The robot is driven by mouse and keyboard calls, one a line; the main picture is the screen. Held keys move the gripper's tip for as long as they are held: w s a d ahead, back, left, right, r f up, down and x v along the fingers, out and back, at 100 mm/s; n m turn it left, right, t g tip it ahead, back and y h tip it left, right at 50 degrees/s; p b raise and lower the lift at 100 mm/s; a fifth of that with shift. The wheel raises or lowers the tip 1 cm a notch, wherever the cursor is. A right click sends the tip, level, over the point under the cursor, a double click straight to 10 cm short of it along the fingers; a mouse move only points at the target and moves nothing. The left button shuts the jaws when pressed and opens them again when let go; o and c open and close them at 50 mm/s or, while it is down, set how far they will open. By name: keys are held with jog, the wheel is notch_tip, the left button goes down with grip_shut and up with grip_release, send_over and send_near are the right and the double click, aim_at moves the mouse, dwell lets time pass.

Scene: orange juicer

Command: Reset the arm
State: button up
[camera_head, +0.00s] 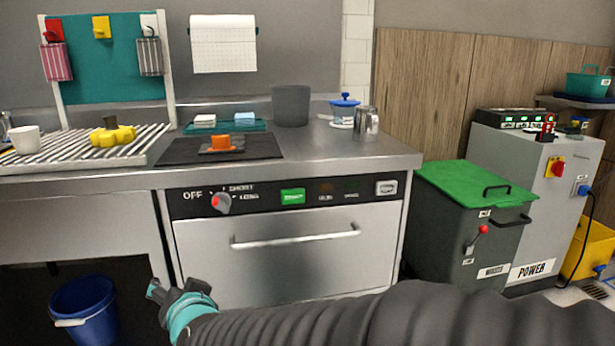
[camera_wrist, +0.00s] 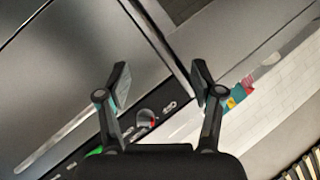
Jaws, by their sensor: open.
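My gripper (camera_head: 172,293) is at the lower left of the head view, in front of the counter's lower part and to the right of the blue bucket. My arm, dark and ribbed, reaches to it from the lower right. In the wrist view my gripper (camera_wrist: 160,85) has its two dark fingers spread apart with nothing between them. Behind the fingers the wrist view shows the steel machine front tilted, with its knob (camera_wrist: 146,117). My gripper appears apart from the machine front.
A steel machine (camera_head: 290,262) with a bar handle and a knob (camera_head: 221,203) is under the counter (camera_head: 345,160). A blue bucket (camera_head: 85,312) stands below left. A green-lidded bin (camera_head: 478,185) and a grey power cabinet (camera_head: 540,165) stand at right. An orange juicer piece (camera_head: 220,142) sits on a dark mat.

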jog(key=s+d+f+n+g+h, duration=0.2)
jog(key=s+d+f+g, duration=0.15)
jog(key=d, duration=0.55)
jog(key=s+d+f+n+g+h, duration=0.25)
jog(key=s+d, duration=0.25)
jog(key=d, duration=0.4)
jog(key=s+d+r+m+h, duration=0.1)
jog(key=s+d+m+h, duration=0.1)
jog(key=d, duration=0.9)
jog(key=s+d+r+m+h, duration=0.1)
jog(key=s+d+m+h, duration=0.1)
jog(key=d, duration=0.9)
jog(key=shift+s+d+t, duration=0.25)
jog(key=shift+s+t, duration=0.05)
jog(key=shift+s, duration=0.05)
jog(key=shift+r+m, duration=0.1)
jog(key=shift+m, duration=0.15)
